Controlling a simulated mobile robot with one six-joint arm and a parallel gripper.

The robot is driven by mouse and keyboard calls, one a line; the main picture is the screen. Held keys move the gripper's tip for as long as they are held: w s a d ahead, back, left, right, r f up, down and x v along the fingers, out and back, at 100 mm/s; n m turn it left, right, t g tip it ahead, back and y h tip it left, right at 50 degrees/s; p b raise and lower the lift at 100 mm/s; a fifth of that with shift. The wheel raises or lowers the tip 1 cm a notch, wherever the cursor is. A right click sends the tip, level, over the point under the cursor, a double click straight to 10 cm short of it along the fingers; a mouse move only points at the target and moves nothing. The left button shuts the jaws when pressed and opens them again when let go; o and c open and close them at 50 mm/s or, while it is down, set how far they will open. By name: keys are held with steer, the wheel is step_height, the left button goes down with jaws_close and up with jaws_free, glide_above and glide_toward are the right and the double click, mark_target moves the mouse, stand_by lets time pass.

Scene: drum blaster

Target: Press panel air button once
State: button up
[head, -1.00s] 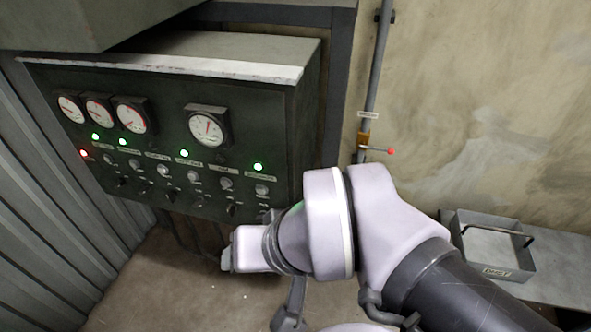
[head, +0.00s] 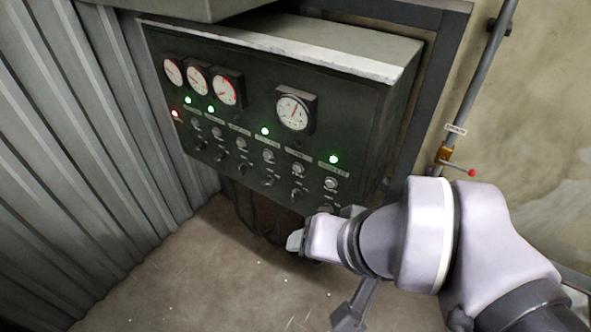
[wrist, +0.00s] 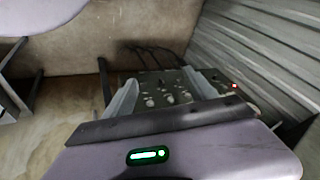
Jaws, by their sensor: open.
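A dark control panel (head: 330,75) hangs at the wall in the head view. It has a row of round buttons (head: 268,156) and a lower row of dark knobs (head: 265,180) under its lamps. The labels are too small to read, so I cannot tell which button is the air one. In the wrist view the panel (wrist: 178,85) shows beyond my gripper (wrist: 160,88). The two fingers are spread apart with nothing between them. My gripper looks apart from the panel. My arm covers the area at the panel's lower right in the head view.
Several gauges (head: 292,110) and green lamps (head: 333,159) are on the panel, with a red lamp (head: 174,113) at its left. Corrugated wall (head: 75,150) stands at left. A pipe (head: 480,75) with a red-tipped lever (head: 460,170) is at right. Floor (head: 190,275) below is open.

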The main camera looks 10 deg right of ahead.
jaws_close()
stand_by(1.5)
